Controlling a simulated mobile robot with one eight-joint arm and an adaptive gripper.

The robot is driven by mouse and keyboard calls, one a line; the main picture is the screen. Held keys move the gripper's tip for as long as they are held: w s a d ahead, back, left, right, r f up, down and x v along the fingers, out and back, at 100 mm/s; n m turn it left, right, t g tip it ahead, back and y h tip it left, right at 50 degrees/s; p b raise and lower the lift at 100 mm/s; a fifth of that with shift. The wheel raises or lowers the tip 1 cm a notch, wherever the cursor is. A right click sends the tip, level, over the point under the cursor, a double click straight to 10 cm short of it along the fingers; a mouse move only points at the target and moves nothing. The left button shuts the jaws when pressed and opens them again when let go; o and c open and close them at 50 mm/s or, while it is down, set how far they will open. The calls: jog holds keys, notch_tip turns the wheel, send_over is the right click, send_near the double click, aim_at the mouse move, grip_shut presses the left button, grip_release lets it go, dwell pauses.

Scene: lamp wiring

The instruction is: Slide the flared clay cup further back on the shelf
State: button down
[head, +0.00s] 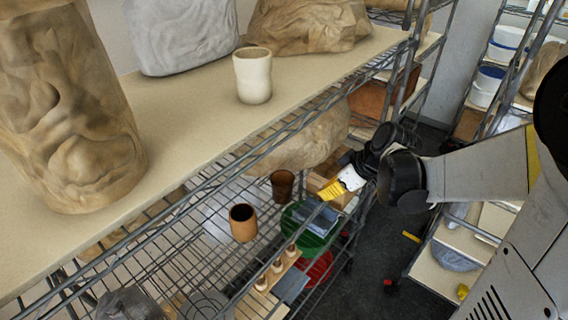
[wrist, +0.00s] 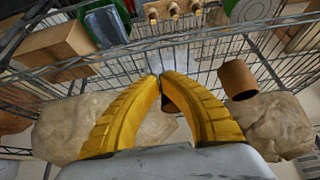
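Two clay cups stand on the wire shelf in the head view: a dark brown one (head: 282,187), wider at its rim, which looks like the flared cup, and an orange-brown, straighter one (head: 243,226) nearer the camera. In the wrist view the dark cup (wrist: 169,104) is partly hidden behind the fingers, and the orange-brown cup (wrist: 238,80) is to their right. My gripper (head: 327,193) has yellow fingers whose tips come together in the wrist view (wrist: 161,77). It is shut, empty, and apart from the dark cup, to its right in the head view.
A cream cup (head: 253,78) stands on the upper board (head: 190,125), above the wire shelf. Wrapped clay lumps (wrist: 75,128) lie in the wrist view. A green container (head: 318,232) and a wooden peg board (head: 268,290) are below the wire shelf.

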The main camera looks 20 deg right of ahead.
aim_at(269, 186)
jog(key=x, duration=0.9)
jog(key=shift+s+a, duration=0.15)
jog(key=shift+a, duration=0.05)
jog(key=shift+w+a+f+p, duration=0.2)
jog(key=shift+w+a+p, duration=0.35)
jog(key=shift+w+a, duration=0.6)
jog(key=shift+w+a+f, duration=0.1)
jog(key=shift+w+a, duration=0.05)
jog(key=shift+w, duration=0.4)
jog(key=shift+w+a, duration=0.15)
jog(key=shift+w, duration=0.05)
jog(key=w+a+b, duration=0.1)
jog(key=w, duration=0.1)
jog(key=w+a+b, duration=0.1)
jog(key=w+a, duration=0.1)
jog(key=w, duration=0.1)
jog(key=w+a+b, duration=0.1)
jog(key=w+a, duration=0.1)
jog(key=shift+w+a+f+b, duration=0.15)
jog(key=shift+w+a+b, duration=0.05)
jog(key=shift+b, duration=0.2)
jog(key=shift+w+a+r, duration=0.2)
jog(key=shift+w, duration=0.1)
jog(key=shift+s+f, duration=0.1)
